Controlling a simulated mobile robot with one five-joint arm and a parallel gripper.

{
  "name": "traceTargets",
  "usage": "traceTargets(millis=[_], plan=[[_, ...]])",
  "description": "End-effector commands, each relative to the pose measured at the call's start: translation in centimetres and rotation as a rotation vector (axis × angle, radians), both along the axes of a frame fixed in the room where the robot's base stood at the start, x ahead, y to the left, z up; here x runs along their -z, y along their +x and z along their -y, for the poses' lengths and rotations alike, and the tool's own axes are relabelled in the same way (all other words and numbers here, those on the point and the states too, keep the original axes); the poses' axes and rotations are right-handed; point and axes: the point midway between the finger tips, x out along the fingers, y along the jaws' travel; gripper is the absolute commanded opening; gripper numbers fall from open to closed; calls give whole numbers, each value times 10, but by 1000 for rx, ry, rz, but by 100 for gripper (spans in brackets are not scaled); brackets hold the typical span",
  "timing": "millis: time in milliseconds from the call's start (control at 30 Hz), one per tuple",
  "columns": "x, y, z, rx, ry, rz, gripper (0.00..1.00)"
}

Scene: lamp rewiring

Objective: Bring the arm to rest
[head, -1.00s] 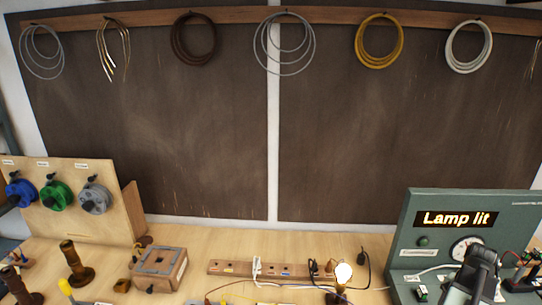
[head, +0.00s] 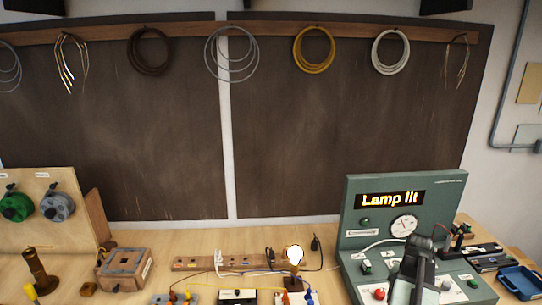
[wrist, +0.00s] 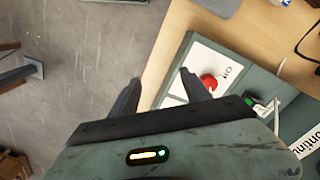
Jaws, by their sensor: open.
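My gripper (wrist: 160,85) shows in the wrist view with its two dark fingers spread apart and nothing between them. It is above the front edge of the bench, near a white panel with a red button (wrist: 208,82). In the head view my dark arm (head: 412,268) stands in front of the green test console (head: 356,236), partly covering its controls. The fingers cannot be made out there. The console's display (head: 390,199) reads "Lamp lit". The lamp bulb (head: 294,255) glows white on the bench left of the console.
A wooden box (head: 124,268) and a spool rack (head: 60,235) stand at left. A blue tray (head: 520,281) lies right of the console. Grey floor (wrist: 70,85) shows beside the bench.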

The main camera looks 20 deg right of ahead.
Motion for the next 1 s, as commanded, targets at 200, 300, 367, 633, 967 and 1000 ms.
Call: traceTargets(millis=[200,300,367,633,967,1000], plan=[[13,51,-44,-116,1,0,55],[20,78,-75,-187,1,0,55],[24,96,-98,-237,1,0,55],[58,179,-279,-622,3,0,55],[83,182,-470,-1132,7,0,55],[81,175,-471,-1182,7,-1,55]])
